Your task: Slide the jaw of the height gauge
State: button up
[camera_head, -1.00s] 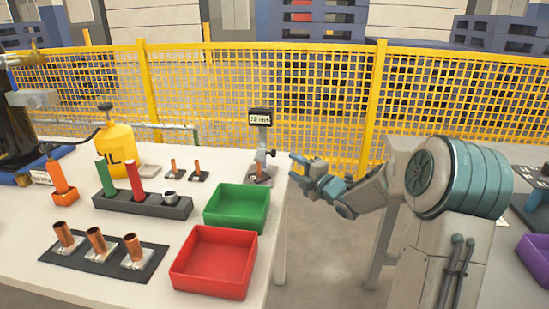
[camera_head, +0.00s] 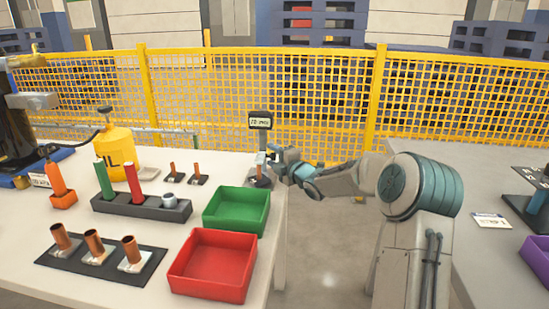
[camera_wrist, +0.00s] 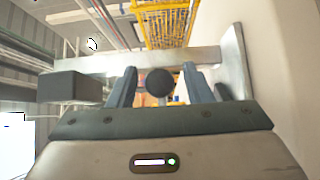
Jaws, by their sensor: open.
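The height gauge (camera_head: 260,121) stands at the back right corner of the white table, with a dark display on top of a grey column and a base below. In the wrist view it appears sideways: its grey column (camera_wrist: 200,57) runs across, its dark display housing (camera_wrist: 70,87) is at left and its base plate (camera_wrist: 235,65) at right. My gripper (camera_head: 273,155) is at the gauge's right side, level with the column. In the wrist view its two fingers (camera_wrist: 159,90) are open, one on each side of a round dark knob (camera_wrist: 159,80). I cannot tell whether they touch it.
A green bin (camera_head: 237,226) and a red bin (camera_head: 228,288) sit on the table in front of the gauge. Copper fittings, a rack of coloured tubes (camera_head: 140,206) and a yellow bottle (camera_head: 117,150) are further left. A yellow mesh fence (camera_head: 320,75) stands behind. Another table (camera_head: 470,165) is at right.

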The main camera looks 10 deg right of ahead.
grip_shut()
jog(key=shift+r+p, duration=0.45)
jog(key=shift+r, duration=1.1)
grip_release()
jog(key=p+v, duration=0.1)
jog(key=v, duration=1.3)
